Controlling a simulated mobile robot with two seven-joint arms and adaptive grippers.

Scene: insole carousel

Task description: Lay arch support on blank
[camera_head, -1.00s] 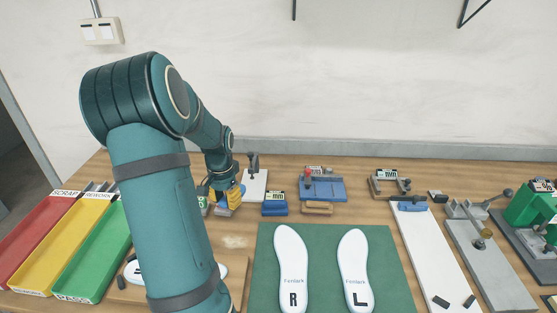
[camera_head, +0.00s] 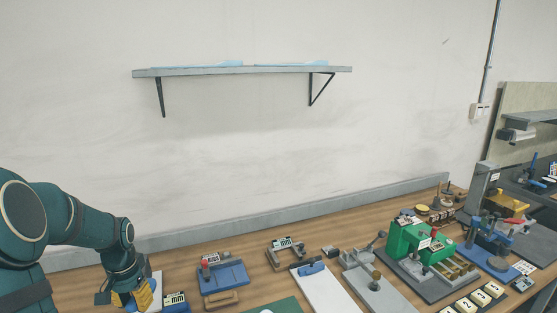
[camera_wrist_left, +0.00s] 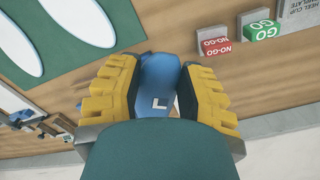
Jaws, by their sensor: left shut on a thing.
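My left gripper (camera_head: 138,299) is low at the left edge of the head view. In the left wrist view my left gripper (camera_wrist_left: 158,95) has its yellow ribbed fingers shut on the blue arch support (camera_wrist_left: 158,72), marked with a white L. The fingers and the palm hide part of it. Two white insole blanks (camera_wrist_left: 83,14) lie on the green mat (camera_wrist_left: 121,38) at the top left of the wrist view, apart from the gripper. In the head view only the far edge of the green mat (camera_head: 286,306) shows. My right gripper is not in view.
Beside the left gripper stand a blue block with a small display (camera_head: 175,300) and a blue fixture (camera_head: 222,278). Further right are a white board (camera_head: 325,290), a grey lever tool (camera_head: 372,285) and a green machine (camera_head: 415,245). A wall shelf (camera_head: 245,71) hangs above.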

